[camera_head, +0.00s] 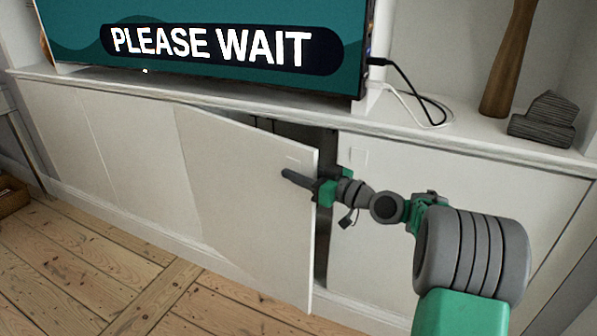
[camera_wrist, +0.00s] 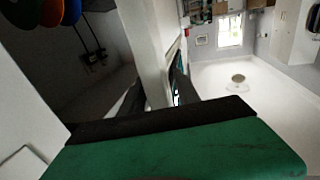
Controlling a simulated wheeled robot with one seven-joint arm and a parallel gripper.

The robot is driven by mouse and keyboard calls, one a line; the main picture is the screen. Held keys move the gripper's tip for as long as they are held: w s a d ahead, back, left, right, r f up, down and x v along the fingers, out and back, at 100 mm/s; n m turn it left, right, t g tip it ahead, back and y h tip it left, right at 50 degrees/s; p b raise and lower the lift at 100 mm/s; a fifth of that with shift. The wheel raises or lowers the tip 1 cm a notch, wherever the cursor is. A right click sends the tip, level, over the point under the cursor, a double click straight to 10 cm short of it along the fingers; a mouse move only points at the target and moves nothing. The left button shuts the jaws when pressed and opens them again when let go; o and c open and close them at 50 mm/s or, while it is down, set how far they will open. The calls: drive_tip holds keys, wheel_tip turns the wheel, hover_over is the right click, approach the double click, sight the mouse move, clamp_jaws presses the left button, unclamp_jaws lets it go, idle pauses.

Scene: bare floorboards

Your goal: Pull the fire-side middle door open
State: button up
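A white cabinet door (camera_head: 250,190) in the low built-in cabinet stands partly open. Its left side meets the cabinet and its free right edge is swung out, leaving a dark gap beside it. My gripper (camera_head: 304,180) is at this free edge, in the upper part of the door. One dark finger lies across the front face; the other is hidden behind the door. In the wrist view, the door's edge (camera_wrist: 152,50) runs between the two fingers of my gripper (camera_wrist: 157,92), which appear closed against it. The dark cabinet inside (camera_wrist: 85,85) shows to the left.
Closed white doors flank the open one, including a right-hand door (camera_head: 385,225). On the cabinet top (camera_head: 400,125) stand a screen (camera_head: 215,60), cables, a brown wooden object (camera_head: 508,60) and a grey block (camera_head: 545,120). The floorboards (camera_head: 90,265) before the door are clear.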

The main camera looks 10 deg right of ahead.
clamp_jaws()
idle(1.4)
